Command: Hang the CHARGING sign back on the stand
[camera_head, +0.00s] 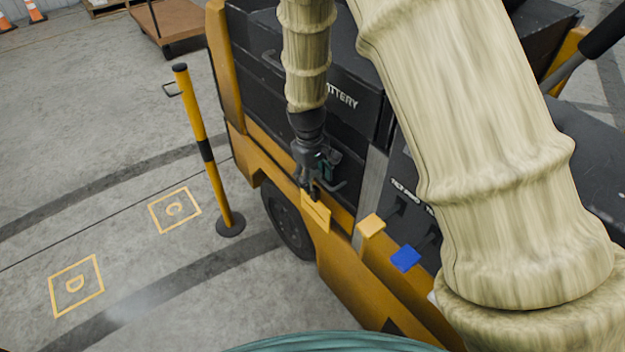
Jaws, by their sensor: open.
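The stand is a yellow post with a black band (208,150) on a round dark base (230,224), upright on the floor left of the truck. A small dark wire frame (172,90) shows beside its top; I cannot tell whether it is joined to the post. A yellow-orange plate (316,213) lies right below my gripper (311,190), against the truck's side. No lettering can be read on it, so I cannot tell whether it is the CHARGING sign. My gripper points down and is open, its fingertips at the plate's upper edge; contact is unclear.
The yellow and black truck (340,262) fills the middle and right. Floor squares C (174,210) and D (76,284) are clear. A brown cart (172,20) stands at the back.

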